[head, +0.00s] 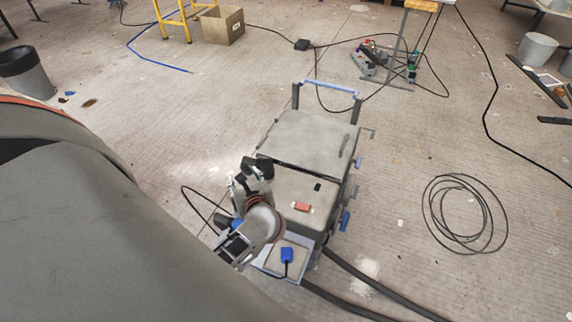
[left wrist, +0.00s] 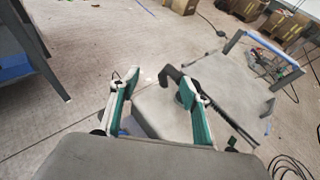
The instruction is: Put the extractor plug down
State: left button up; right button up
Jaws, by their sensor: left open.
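A blue plug (head: 287,256) with a short dark lead lies on the pale blue-grey tray (head: 271,264) at the near end of a grey wheeled extractor (head: 310,138). My left gripper (head: 257,168) is above the left side of the extractor, farther back than the plug and apart from it. In the left wrist view my left gripper (left wrist: 152,78) has its green-lined fingers spread, with no plug between them. A dark hooked piece shows by the right finger; I cannot tell what it is. I do not make out the plug in that view. My right gripper is not in view.
A red piece (head: 302,207) sits on the extractor's top. Dark hoses (head: 351,303) leave its near right side. A coiled black cable (head: 462,213) lies on the floor to the right. A cardboard box (head: 222,26) stands at the back. Floor left of the extractor is mostly clear.

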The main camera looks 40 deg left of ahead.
pick_arm(q)
jog(key=w+d+r+m+t+h, duration=0.3)
jog(key=d+r+m+t, duration=0.65)
jog(key=m, duration=0.95)
jog(key=s+d+f+m+t+h, duration=0.1)
jog(key=s+d+m+t+h, duration=0.1)
jog(key=d+m+h, duration=0.9)
jog(key=s+d+f+m+g, duration=0.2)
jog(key=s+f+m+g, duration=0.2)
jog(key=m, duration=0.7)
jog(key=s+d+f+m+g, duration=0.2)
jog(key=s+f+m+g, duration=0.2)
jog(key=s+f+m, duration=0.5)
notch_tip(320, 180, down, 3)
jog(key=shift+s+d+r+m, duration=0.15)
jog(key=shift+d+m, duration=0.2)
jog(key=shift+m, duration=0.85)
